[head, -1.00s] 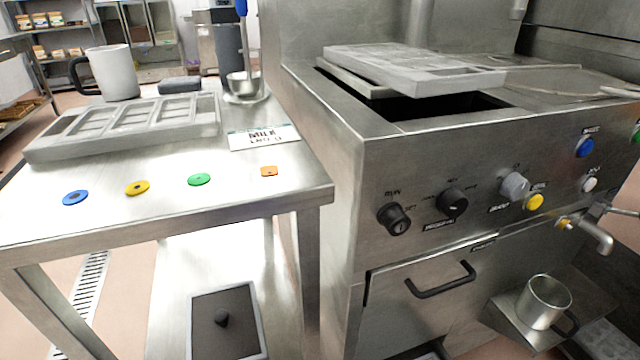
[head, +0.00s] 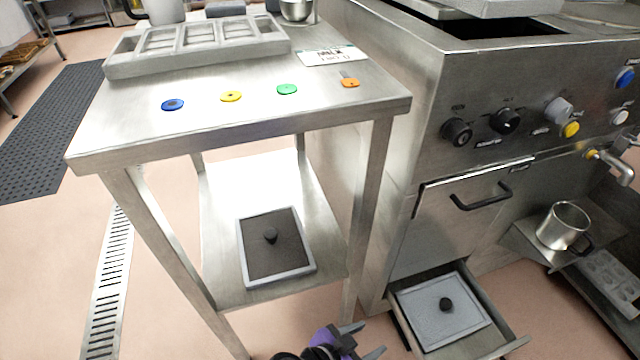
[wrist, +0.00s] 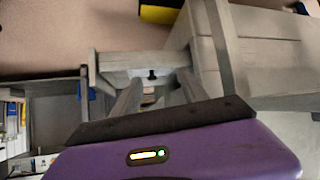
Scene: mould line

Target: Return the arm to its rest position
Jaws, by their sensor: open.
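My gripper (head: 364,340), with a purple body, is at the bottom edge of the head view, low in front of the steel table and left of an open drawer (head: 511,345). In the wrist view my gripper (wrist: 157,92) has its two grey fingers spread apart with nothing seen held between them. Most of my arm is outside the head view, so its overall pose cannot be told.
The open drawer holds a grey lidded tray (head: 425,318). The table (head: 230,140) carries a grey mould (head: 200,62) and coloured discs; its lower shelf holds another lidded tray (head: 285,258). A steel jug (head: 562,222) stands right.

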